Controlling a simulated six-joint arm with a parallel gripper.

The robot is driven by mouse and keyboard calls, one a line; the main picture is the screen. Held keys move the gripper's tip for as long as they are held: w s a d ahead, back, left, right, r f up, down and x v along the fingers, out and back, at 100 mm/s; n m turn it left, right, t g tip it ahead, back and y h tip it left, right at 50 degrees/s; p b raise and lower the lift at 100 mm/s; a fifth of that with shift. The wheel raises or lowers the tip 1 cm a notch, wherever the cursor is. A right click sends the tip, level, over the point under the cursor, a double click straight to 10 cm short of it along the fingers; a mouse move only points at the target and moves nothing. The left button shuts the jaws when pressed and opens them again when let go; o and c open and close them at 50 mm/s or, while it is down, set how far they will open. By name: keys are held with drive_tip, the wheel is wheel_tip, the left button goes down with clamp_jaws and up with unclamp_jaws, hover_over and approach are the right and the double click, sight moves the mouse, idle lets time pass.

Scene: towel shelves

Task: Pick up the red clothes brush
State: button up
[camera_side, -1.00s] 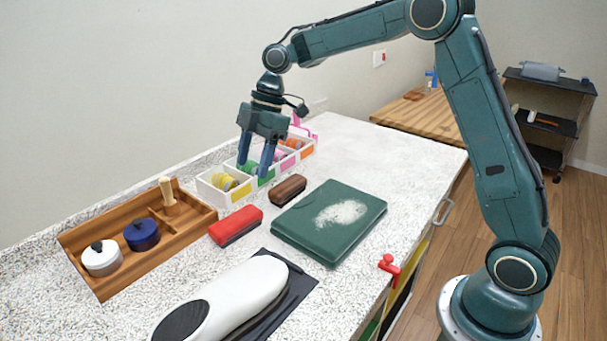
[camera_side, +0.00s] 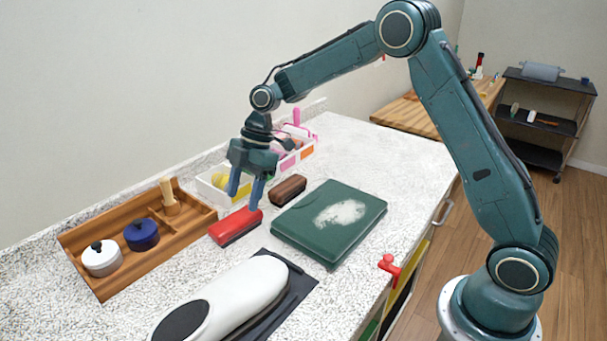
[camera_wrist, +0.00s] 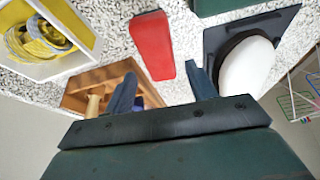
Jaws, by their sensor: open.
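My gripper (camera_side: 244,202) is open and empty. In the side view its fingertips are over the far end of the brush, and one finger overlaps that end in the picture. In the wrist view the fingers (camera_wrist: 160,88) are apart, with clear space around the brush; I see no contact.
A brown brush (camera_side: 287,190) lies behind the red one. The wooden tray (camera_side: 115,275) with two lidded pots is left, the white divided box (camera_side: 213,192) behind. A white iron-like object (camera_side: 235,292) lies in front.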

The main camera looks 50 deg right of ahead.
sight(236, 218)
drive_tip(key=shift+x, duration=1)
drive_tip(key=shift+f, duration=0.15)
drive_tip(key=x, duration=0.3)
drive_tip(key=shift+w+a, duration=0.1)
drive_tip(key=shift+a, duration=0.05)
drive_tip(key=shift+x, duration=0.85)
drive_tip(key=shift+f, duration=0.25)
drive_tip(key=shift+c, duration=0.5)
drive_tip(key=c, duration=0.7)
